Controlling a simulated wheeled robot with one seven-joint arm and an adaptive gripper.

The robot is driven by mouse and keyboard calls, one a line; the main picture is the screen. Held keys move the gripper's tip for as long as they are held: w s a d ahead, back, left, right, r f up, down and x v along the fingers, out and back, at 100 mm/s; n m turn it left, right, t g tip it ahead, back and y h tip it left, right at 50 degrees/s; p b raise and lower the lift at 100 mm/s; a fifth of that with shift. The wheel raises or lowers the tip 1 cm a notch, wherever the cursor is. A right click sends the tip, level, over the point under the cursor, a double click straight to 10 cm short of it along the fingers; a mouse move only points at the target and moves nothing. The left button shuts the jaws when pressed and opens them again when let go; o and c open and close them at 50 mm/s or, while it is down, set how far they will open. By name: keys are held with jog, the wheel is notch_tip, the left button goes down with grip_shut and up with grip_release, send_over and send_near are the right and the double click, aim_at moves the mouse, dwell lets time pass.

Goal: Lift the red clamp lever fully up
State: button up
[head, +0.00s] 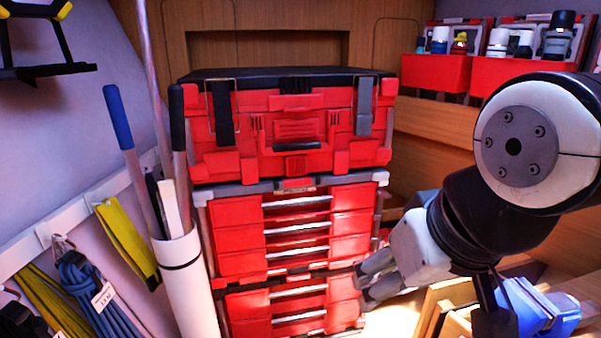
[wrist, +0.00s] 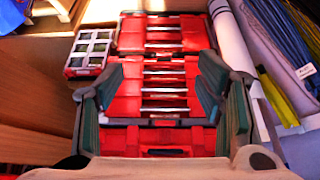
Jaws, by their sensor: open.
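I cannot pick out a red clamp lever for certain among the red parts. A stack of red tool boxes stands ahead: a latched top case (head: 296,130) over drawer units (head: 238,240). The case's front has a black latch (head: 222,112) at left and a grey latch (head: 363,105) at right. My gripper (head: 365,283) is beside the lower right side of the stack. In the wrist view, its fingers are spread wide with nothing between them, and the red drawer fronts (wrist: 125,105) show beyond the gap. I cannot tell whether the fingers touch the stack.
A white tube (head: 190,285) holding long-handled tools stands close at left. Yellow straps (head: 127,240) and a blue coiled line (head: 88,290) hang on the left wall. Red bins (head: 436,72) sit on a shelf at upper right. A blue object (head: 535,305) lies at lower right.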

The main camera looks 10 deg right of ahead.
jog(key=shift+d, duration=0.15)
jog(key=c, duration=0.4)
jog(key=w+d, duration=0.2)
jog(key=shift+d+f+h+b, duration=0.15)
jog(key=shift+d+h+b, duration=0.15)
grip_shut()
jog(key=d+f+g+h+b, duration=0.1)
jog(key=d, duration=0.7)
jog(key=d+f+n+g+b, duration=0.1)
jog(key=d+f+g, duration=0.1)
jog(key=d, duration=0.7)
jog(key=d+f+g+h+b, duration=0.1)
jog(key=d+f+g, duration=0.1)
jog(key=d, duration=0.7)
jog(key=shift+w+f+n+h+b, duration=0.1)
jog(key=shift+w+n+h+b, duration=0.2)
jog(key=shift+b, duration=0.1)
jog(key=s+d+f+n+g+b, duration=0.1)
jog(key=s+d+f+g, duration=0.1)
jog(key=s+d, duration=0.6)
jog(key=s+d+f+n+g+y+b, duration=0.1)
jog(key=s+d+f+g+b, duration=0.1)
jog(key=s+d+f, duration=0.3)
jog(key=s+d+g, duration=0.1)
jog(key=s+d, duration=0.3)
jog(key=s, duration=0.3)
jog(key=shift+s+g+y, duration=0.15)
jog(key=shift+g+y, duration=0.15)
jog(key=shift+d+f, duration=0.1)
jog(key=shift+f, duration=0.05)
